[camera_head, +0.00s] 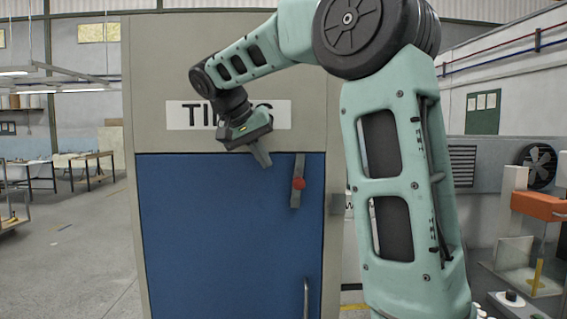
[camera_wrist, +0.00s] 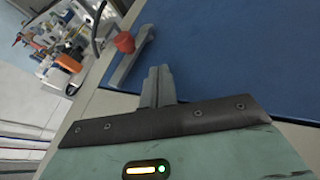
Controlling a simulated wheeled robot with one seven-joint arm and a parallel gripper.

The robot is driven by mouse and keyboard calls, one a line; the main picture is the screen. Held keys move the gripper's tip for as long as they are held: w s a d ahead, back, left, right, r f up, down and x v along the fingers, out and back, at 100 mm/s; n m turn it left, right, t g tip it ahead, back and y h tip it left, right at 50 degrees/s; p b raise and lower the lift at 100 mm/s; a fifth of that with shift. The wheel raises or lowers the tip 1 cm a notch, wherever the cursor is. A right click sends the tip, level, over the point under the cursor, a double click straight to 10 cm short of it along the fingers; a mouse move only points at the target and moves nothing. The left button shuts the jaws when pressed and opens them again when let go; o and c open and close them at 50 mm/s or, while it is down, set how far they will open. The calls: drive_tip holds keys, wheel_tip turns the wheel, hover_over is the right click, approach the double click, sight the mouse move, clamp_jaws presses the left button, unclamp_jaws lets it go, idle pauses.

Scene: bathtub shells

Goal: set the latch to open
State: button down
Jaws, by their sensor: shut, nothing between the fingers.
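The latch (camera_head: 297,181) is a grey metal bar with a red knob (camera_head: 299,184), near the upper right of the blue door (camera_head: 225,225). In the head view the bar stands nearly upright, its top at the door's upper edge. The latch bar (camera_wrist: 130,60) and its red knob (camera_wrist: 125,42) also show in the wrist view, beyond my fingertips. My gripper (camera_head: 264,161) is shut and empty, in front of the door's top edge, left of the latch. The fingers (camera_wrist: 160,72) look apart from the bar in the wrist view.
The grey cabinet frame (camera_head: 230,60) surrounds the door and carries a partly covered sign (camera_head: 190,115). A vertical handle (camera_head: 306,298) is low on the door. Benches (camera_head: 95,165) stand far left; machinery with an orange part (camera_head: 540,206) stands at right.

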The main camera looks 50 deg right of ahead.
sight(294, 173)
drive_tip(key=shift+s+d+f+p, duration=0.6)
drive_tip(key=shift+s+d, duration=0.25)
drive_tip(key=shift+d, duration=0.15)
drive_tip(key=shift+s+d+f+p, duration=0.45)
drive_tip(key=shift+s+d+f, duration=0.15)
drive_tip(key=shift+s+d, duration=0.3)
drive_tip(key=shift+w, duration=0.1)
drive_tip(key=shift+s+d+f+b, duration=0.1)
drive_tip(key=shift+s+d+b, duration=0.35)
drive_tip(key=shift+b, duration=0.2)
drive_tip(key=shift+s+d+t, duration=0.1)
drive_tip(key=shift+s+t, duration=0.05)
drive_tip(key=shift+t, duration=0.15)
drive_tip(key=shift+r, duration=0.2)
